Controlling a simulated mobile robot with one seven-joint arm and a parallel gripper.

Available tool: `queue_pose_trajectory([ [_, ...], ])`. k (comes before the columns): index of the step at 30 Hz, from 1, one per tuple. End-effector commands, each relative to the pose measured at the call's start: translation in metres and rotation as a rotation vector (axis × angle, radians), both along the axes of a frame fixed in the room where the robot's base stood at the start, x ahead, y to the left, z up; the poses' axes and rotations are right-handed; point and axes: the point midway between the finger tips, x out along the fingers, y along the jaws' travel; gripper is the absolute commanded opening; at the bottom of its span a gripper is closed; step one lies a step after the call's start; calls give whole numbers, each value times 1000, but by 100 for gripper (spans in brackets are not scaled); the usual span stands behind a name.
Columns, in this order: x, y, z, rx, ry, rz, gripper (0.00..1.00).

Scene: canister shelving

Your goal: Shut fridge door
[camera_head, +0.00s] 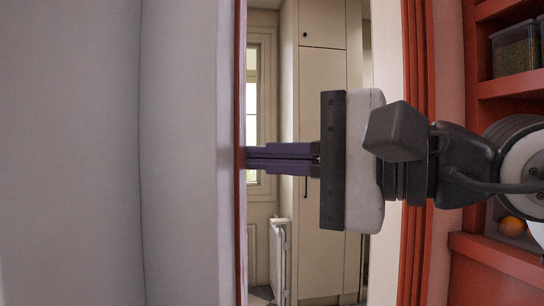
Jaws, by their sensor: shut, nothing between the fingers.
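A tall pale grey panel (75,150) fills the left side of the head view, with a vertical seam and a lighter strip along its right side. It may be the fridge door or the fridge's side; I cannot tell which, and no handle shows. My gripper (247,158) is in the middle of the view, pointing left, with its two dark purple fingers together and nothing between them. The fingertips reach the narrow red edge (241,225) at the panel's right side. I cannot tell whether they touch it.
Behind my gripper is an opening to another room with a tall cream cupboard (322,75), a window (251,110) and a white radiator (279,260). Red trim (418,50) borders it on the right. Red shelves (508,88) at far right hold a clear container (516,48) and an orange (511,226).

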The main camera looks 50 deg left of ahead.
Motion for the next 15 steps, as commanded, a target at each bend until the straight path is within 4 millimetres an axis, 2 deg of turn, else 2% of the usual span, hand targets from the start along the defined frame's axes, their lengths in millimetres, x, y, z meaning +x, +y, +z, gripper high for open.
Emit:
queue_pose_trajectory([
  [4,3,-5,0,1,0,-1,0],
  [7,8,-17,-1,2,3,-2,0],
  [15,33,-73,-2,3,3,-2,0],
])
